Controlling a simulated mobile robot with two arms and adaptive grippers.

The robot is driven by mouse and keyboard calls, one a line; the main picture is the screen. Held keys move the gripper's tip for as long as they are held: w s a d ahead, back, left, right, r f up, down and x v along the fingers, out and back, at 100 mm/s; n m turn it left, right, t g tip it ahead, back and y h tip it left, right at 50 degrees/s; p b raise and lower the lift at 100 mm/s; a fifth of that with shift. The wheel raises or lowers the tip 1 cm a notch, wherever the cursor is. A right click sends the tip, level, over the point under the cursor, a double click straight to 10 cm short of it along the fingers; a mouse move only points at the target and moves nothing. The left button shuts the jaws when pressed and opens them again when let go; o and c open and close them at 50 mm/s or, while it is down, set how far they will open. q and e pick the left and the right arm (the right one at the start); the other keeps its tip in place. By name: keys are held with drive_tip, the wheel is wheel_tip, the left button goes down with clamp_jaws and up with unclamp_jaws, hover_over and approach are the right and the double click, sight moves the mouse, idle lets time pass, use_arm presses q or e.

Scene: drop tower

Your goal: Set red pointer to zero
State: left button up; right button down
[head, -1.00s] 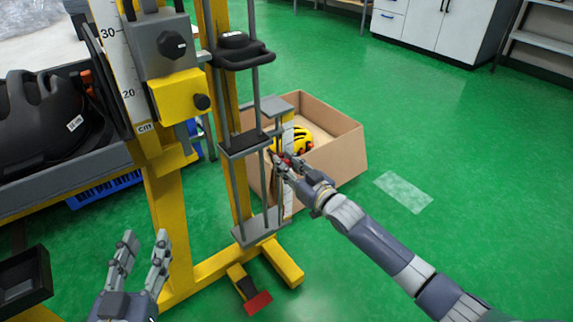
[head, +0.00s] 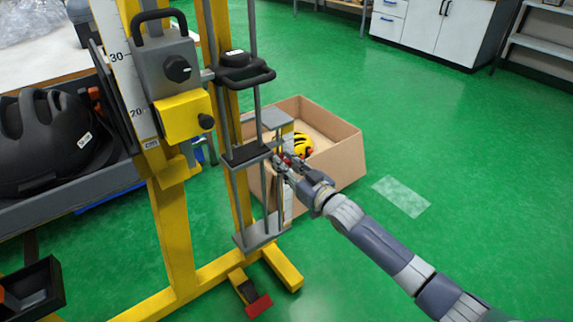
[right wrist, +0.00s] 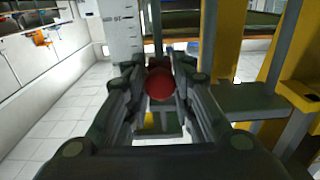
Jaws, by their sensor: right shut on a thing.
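The red pointer shows as a round red knob (right wrist: 159,84) between the fingertips of my right gripper (right wrist: 160,75) in the right wrist view. In the head view my right gripper (head: 282,164) is shut on it at the drop tower's right side, and only a little red shows there. A narrow white scale (right wrist: 120,30) stands just behind and left of the knob in the right wrist view; its lower part shows below the gripper in the head view (head: 288,205). The pointer's tip and exact reading cannot be made out. My left gripper is not in view.
The yellow drop tower (head: 172,225) has a larger cm scale (head: 122,65) and a grey handled carriage (head: 165,65). A cardboard box (head: 338,160) with a yellow helmet (head: 303,146) stands behind my right gripper. A black helmet (head: 50,140) lies at left.

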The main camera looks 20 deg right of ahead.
drive_tip(key=c, duration=1.3)
unclamp_jaws()
drive_tip(key=shift+c, duration=0.2)
drive_tip(key=v, duration=1.2)
drive_tip(key=shift+r, duration=0.1)
